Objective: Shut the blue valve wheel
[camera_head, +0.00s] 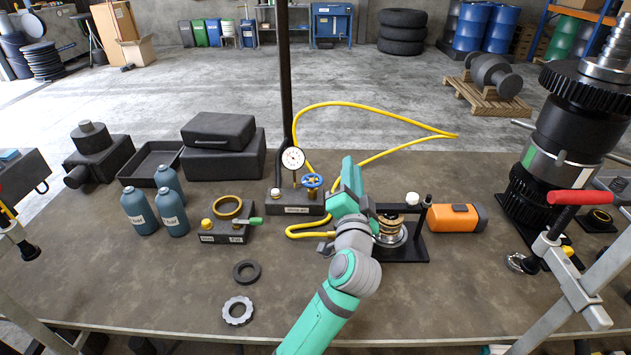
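The blue valve wheel (312,180) sits on a short brass stem on a dark block (296,205) near the middle of the bench. A white dial gauge (293,158) stands just left of it on the same block. My arm, teal and grey, reaches up from the bottom of the picture, and its end is just right of the wheel. My gripper (331,207) is near the block's right end, and its fingers are mostly hidden by the arm. I cannot tell whether it touches anything or how far the wheel is turned.
A yellow hose (378,112) loops behind the block. A black pole (284,80) rises behind the gauge. Right of my arm are a stand with brass rings (390,231) and an orange case (454,217). Blue bottles (172,216) stand left. The front middle of the bench is mostly clear.

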